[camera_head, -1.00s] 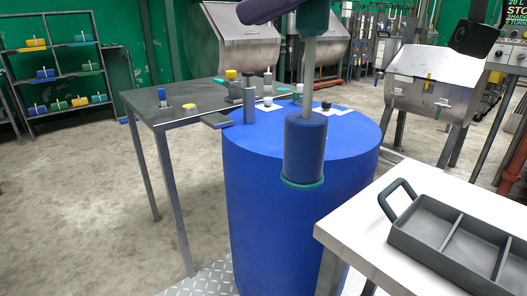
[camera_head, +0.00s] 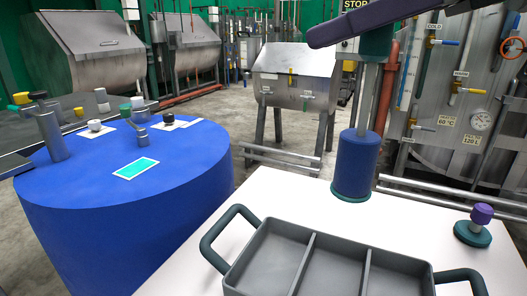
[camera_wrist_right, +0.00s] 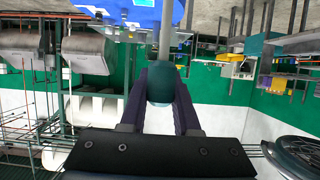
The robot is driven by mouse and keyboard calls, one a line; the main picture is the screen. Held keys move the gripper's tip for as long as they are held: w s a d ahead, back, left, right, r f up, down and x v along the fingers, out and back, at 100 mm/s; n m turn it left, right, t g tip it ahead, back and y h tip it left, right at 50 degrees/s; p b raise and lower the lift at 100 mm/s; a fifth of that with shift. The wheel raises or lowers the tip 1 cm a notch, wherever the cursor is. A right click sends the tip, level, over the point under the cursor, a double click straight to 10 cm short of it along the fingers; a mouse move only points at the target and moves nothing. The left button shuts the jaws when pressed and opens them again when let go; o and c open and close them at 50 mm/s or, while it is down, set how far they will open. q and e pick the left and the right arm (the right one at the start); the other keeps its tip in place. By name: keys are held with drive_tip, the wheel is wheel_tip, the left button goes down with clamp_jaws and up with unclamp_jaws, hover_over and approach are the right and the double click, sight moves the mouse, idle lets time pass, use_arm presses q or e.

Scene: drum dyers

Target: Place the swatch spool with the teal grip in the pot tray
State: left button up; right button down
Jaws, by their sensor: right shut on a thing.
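The swatch spool is a dark blue cylinder (camera_head: 357,165) with a teal rim at its lower end, a grey rod and a teal grip (camera_head: 376,42) on top. My purple right gripper (camera_head: 350,27) is shut on the teal grip, which also shows between the fingers in the right wrist view (camera_wrist_right: 163,85). The spool hangs upright over the far edge of the white table, beyond the tray; I cannot tell its clearance. The grey pot tray (camera_head: 311,243) has three visible compartments, seemingly empty, and a dark handle at each end. My left gripper is out of view.
A small teal-based piece with a purple knob (camera_head: 473,230) stands on the white table (camera_head: 196,262), right of the tray. The blue drum (camera_head: 95,235) at left holds a cyan card (camera_head: 136,168) and several small items. Metal machines stand behind.

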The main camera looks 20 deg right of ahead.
sight(358, 152)
wheel_tip(358, 152, down, 17)
drive_tip(key=b, duration=0.3)
drive_tip(key=shift+f, duration=0.1)
drive_tip(key=shift+f+b, duration=0.2)
drive_tip(key=shift+b, duration=0.1)
drive_tip(key=c, duration=0.6)
unclamp_jaws()
drive_tip(key=shift+r, duration=0.1)
drive_tip(key=shift+c, duration=0.2)
